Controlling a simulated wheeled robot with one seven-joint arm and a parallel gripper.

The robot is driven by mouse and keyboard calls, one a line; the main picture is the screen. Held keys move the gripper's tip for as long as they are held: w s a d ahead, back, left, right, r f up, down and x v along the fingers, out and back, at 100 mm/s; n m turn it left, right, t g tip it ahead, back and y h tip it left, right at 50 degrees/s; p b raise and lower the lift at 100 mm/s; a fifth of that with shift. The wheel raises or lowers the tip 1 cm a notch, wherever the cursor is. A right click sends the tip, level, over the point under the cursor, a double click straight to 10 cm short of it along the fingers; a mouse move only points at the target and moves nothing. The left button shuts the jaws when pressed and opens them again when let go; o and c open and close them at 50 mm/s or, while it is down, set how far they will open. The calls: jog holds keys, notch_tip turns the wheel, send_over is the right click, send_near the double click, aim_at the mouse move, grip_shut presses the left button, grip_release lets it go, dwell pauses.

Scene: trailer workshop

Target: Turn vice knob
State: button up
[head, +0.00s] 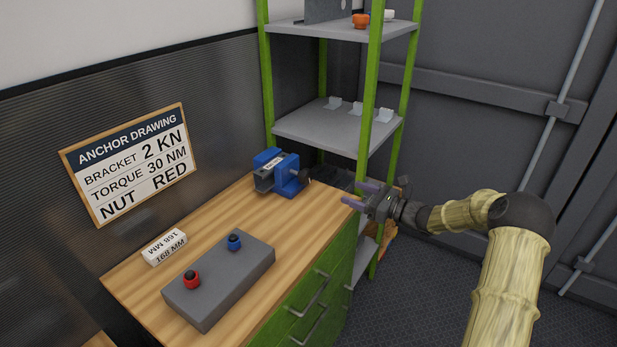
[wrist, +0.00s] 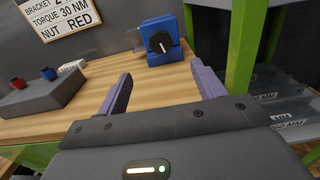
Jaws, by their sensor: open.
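The blue vice (head: 278,172) stands at the far right corner of the wooden bench. It also shows in the wrist view (wrist: 160,28), where its black round knob (wrist: 158,42) with a white mark faces my gripper. In the head view only a small part of the knob (head: 304,176) shows at the vice's right side. My gripper (head: 364,193) is open and empty, just right of the bench edge, pointing at the vice. In the wrist view its two purple fingers (wrist: 162,90) stand wide apart, with the knob ahead between them and not touched.
A grey box with a red and a blue knob (head: 222,282) and a white 168 MM block (head: 164,247) lie on the bench (head: 130,275). A green-posted shelf (head: 345,128) stands behind my gripper. A sign (head: 130,165) hangs on the wall.

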aim_at(309, 176)
jog(key=p+x, duration=0.1)
jog(key=x, duration=1.5)
jog(key=shift+w+a, duration=0.2)
jog(key=shift+a, duration=0.1)
jog(key=c, duration=1)
